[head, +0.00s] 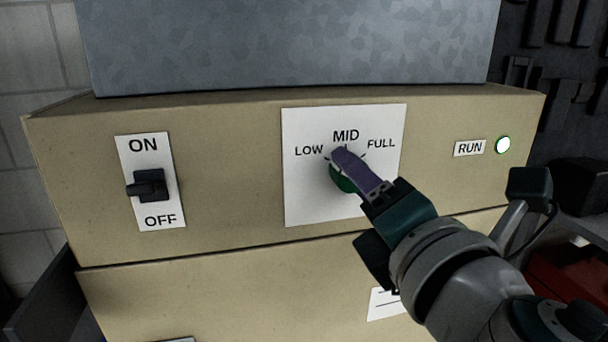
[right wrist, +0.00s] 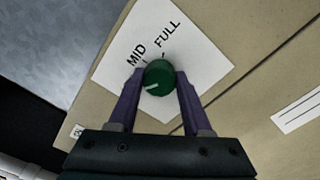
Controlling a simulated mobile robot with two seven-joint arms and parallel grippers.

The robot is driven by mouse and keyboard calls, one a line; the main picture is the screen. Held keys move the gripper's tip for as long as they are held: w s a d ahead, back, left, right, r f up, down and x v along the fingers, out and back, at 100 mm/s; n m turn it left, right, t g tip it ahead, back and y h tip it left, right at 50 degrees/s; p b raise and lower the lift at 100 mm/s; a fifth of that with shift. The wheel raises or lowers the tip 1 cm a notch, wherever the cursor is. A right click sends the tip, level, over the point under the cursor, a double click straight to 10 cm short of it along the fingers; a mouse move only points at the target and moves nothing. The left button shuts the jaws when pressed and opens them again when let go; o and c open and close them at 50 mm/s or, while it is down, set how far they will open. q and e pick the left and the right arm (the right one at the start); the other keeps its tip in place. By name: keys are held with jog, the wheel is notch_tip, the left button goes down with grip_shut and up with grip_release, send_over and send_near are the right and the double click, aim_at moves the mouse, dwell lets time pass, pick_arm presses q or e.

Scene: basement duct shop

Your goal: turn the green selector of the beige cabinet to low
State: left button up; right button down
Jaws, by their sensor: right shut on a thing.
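The green selector (head: 343,181) sits on a white plate (head: 302,203) on the front of the beige cabinet (head: 240,200). The plate reads LOW, MID and FULL from left to right. My right gripper (head: 345,165) reaches in from the lower right and covers much of the selector in the head view. In the right wrist view its two fingers are closed on opposite sides of the green selector (right wrist: 159,76). The selector's white mark points down-left there, away from MID and FULL, toward the LOW side. The LOW label is hidden there. My left gripper is out of view.
An ON/OFF switch (head: 150,186) with a black lever is left of the plate. A RUN lamp (head: 503,145) glows white at the right. A grey metal duct (head: 290,45) stands on top. A red object (head: 570,280) lies at the lower right.

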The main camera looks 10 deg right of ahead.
jog(key=shift+c, duration=1.7)
grip_release()
jog(key=s+b, duration=0.3)
jog(key=s, duration=0.7)
jog(key=shift+d, duration=0.2)
jog(key=shift+f, duration=0.1)
